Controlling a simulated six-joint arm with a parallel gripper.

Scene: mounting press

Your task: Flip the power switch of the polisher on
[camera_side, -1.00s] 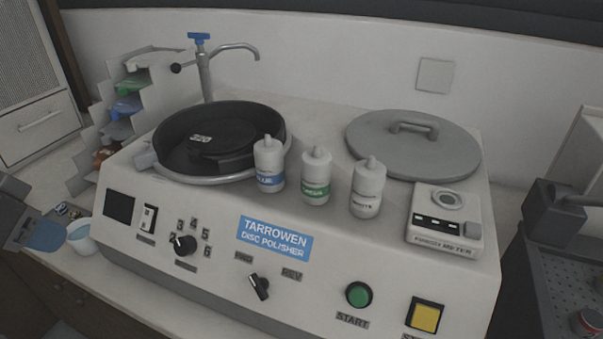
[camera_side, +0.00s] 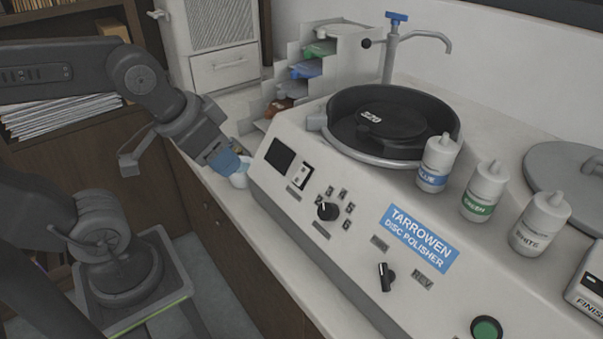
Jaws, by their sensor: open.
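The polisher (camera_side: 335,255) is a pale machine with a sloped front panel and a blue TARROWEN label. Its power switch (camera_side: 302,174) is a small white rocker in a black frame, at the panel's upper left beside a dark square display (camera_side: 278,155). The rocker's tilt is too small to tell. My gripper (camera_side: 226,162) is left of the polisher, close by a small pale cup (camera_side: 240,177). It is apart from the switch. A blue piece shows at its end; the gap between the fingers is hard to see.
A numbered black knob (camera_side: 327,211), a direction knob (camera_side: 386,277) and a green button (camera_side: 486,327) are on the panel. Several bottles (camera_side: 438,165) stand on top near the black disc bowl (camera_side: 400,105). A stepped rack (camera_side: 300,75) stands behind. The space before the switch looks clear.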

